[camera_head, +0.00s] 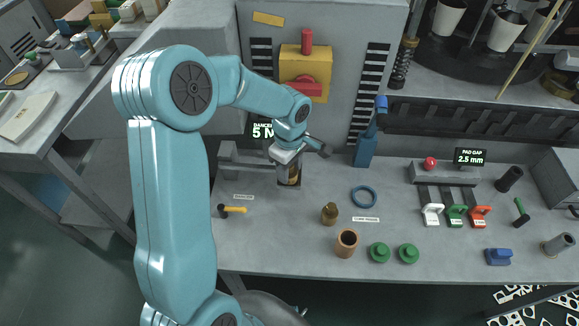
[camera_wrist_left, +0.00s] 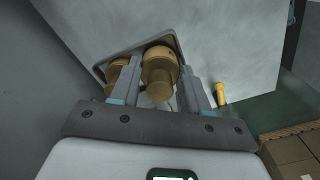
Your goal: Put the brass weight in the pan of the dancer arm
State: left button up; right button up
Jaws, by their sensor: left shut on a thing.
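My left gripper (camera_head: 289,171) is shut on a brass weight (camera_wrist_left: 160,72), whose round body and knob show between the fingers in the left wrist view. The dancer arm (camera_head: 235,160) is a grey mechanism on the bench, beside a display reading about 5 N. The gripper is at its right end, over the small dark-rimmed pan (camera_wrist_left: 177,42). A second brass piece (camera_wrist_left: 117,68) shows in the pan, partly hidden by a finger. I cannot tell whether the held weight touches the pan floor. My right gripper is not in view.
Another brass weight (camera_head: 329,213) stands on the bench near a blue ring (camera_head: 364,196). A copper cup (camera_head: 347,242) and green round pieces (camera_head: 379,252) are near the front edge. A yellow-handled hammer (camera_head: 233,209) lies left of them. A blue upright tool (camera_head: 366,145) stands right of the gripper.

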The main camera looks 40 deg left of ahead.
pick_arm(q)
jog(key=shift+f+b, duration=0.35)
jog(key=shift+f, duration=0.05)
dwell(0.5)
jog(key=o, duration=1.7)
jog(key=shift+r, duration=0.15)
jog(key=shift+r+p, duration=2.6)
jog(key=shift+r, duration=1.3)
